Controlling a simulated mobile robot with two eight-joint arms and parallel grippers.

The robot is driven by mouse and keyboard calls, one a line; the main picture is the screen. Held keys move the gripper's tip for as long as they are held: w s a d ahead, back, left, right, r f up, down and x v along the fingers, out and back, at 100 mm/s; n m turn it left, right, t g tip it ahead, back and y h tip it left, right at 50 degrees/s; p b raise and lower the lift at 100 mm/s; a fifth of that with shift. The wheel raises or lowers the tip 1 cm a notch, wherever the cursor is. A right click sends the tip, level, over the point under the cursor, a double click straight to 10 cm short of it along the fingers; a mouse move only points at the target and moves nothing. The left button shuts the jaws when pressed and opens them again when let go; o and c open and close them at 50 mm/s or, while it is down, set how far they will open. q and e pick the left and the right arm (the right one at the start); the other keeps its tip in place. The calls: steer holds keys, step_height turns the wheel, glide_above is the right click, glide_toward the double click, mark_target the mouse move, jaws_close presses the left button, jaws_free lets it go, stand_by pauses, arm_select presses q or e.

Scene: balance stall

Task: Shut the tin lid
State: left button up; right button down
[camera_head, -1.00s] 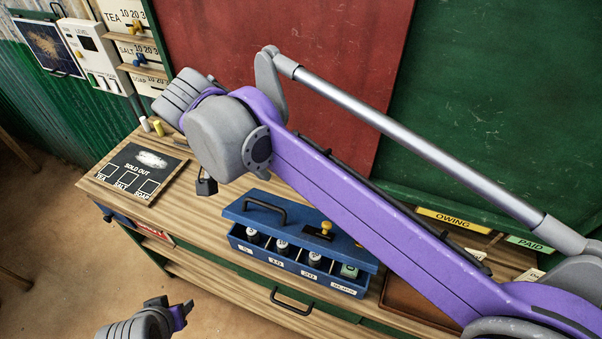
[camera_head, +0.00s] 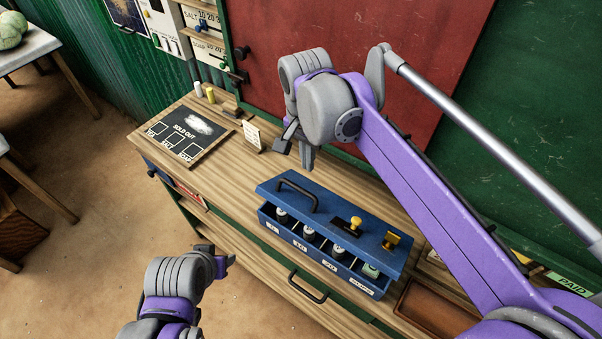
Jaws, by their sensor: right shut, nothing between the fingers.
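The blue tin (camera_head: 320,262) stands on the wooden counter, with white labels along its front. Its blue lid (camera_head: 330,212) has a black handle and yellow knobs. The lid is partly raised and tilted, its front edge apart from the tin, so a gap shows small jars or weights in the compartments. My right gripper (camera_head: 298,152) is shut and empty, above the counter behind and left of the lid's handle, apart from it. My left gripper (camera_head: 218,258) is low in front of the counter, left of the tin; its fingers are too small to judge, and it touches nothing I can see.
A brown tray (camera_head: 430,305) is right of the tin. A drawer handle (camera_head: 307,288) sticks out in front. Bare counter lies between board and tin.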

mark_target(290, 203)
steer(key=shift+s+a+f, duration=0.4)
steer(key=shift+s+f, duration=0.1)
steer(key=shift+f, duration=0.1)
steer(key=shift+s+a+f, duration=0.35)
steer(key=shift+s+f, duration=0.15)
steer(key=shift+f, duration=0.1)
steer(key=shift+s+a+f+t+h+b, duration=0.35)
steer(key=shift+s+a+f+t+h, duration=0.15)
steer(key=shift+s+a+f+t, duration=0.3)
steer(key=shift+s+a+f+t+h+b, duration=0.3)
steer(key=shift+s+a+f+t+h, duration=0.1)
steer(key=shift+s+f, duration=0.25)
steer(key=shift+s+a+f, duration=0.2)
steer(key=shift+s+f, duration=0.3)
steer(key=shift+f, duration=0.15)
arm_select(q)
steer(key=shift+s+f+b, duration=0.3)
steer(key=shift+s+f, duration=0.05)
steer(key=shift+f, duration=0.55)
steer(key=shift+s+f+b, duration=0.3)
steer(key=shift+f, duration=0.55)
arm_select(e)
steer(key=shift+s+a+f, duration=0.2)
steer(key=shift+s+f, duration=0.05)
steer(key=shift+f, duration=0.25)
steer(key=shift+s+a+f, duration=0.2)
steer(key=shift+f, duration=0.25)
